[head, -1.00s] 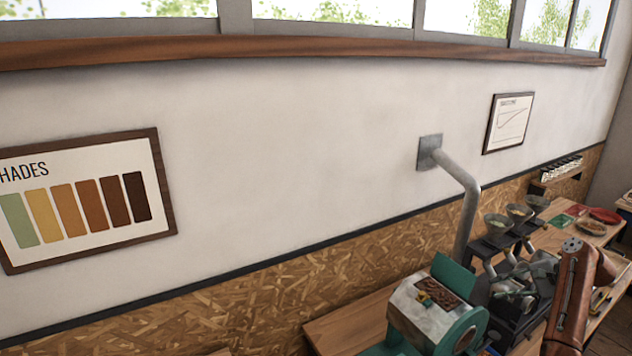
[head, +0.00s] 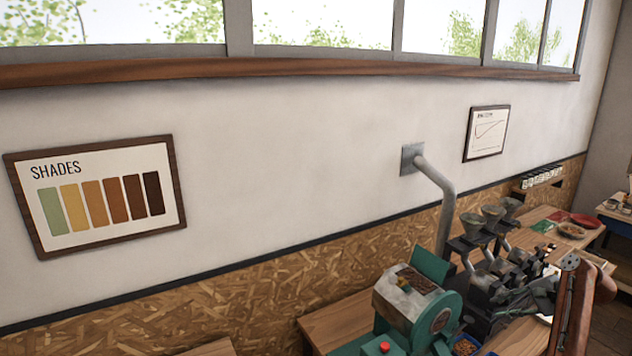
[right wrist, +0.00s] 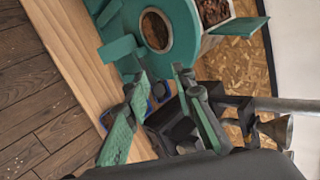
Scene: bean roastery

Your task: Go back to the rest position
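My left gripper is not in the head view.
A row of small roasting units with funnels (head: 490,235) stands behind my right gripper. A grey pipe (head: 440,190) runs up to the wall. A wooden table (head: 340,322) holds the machines. A plate (head: 571,231) lies farther back.

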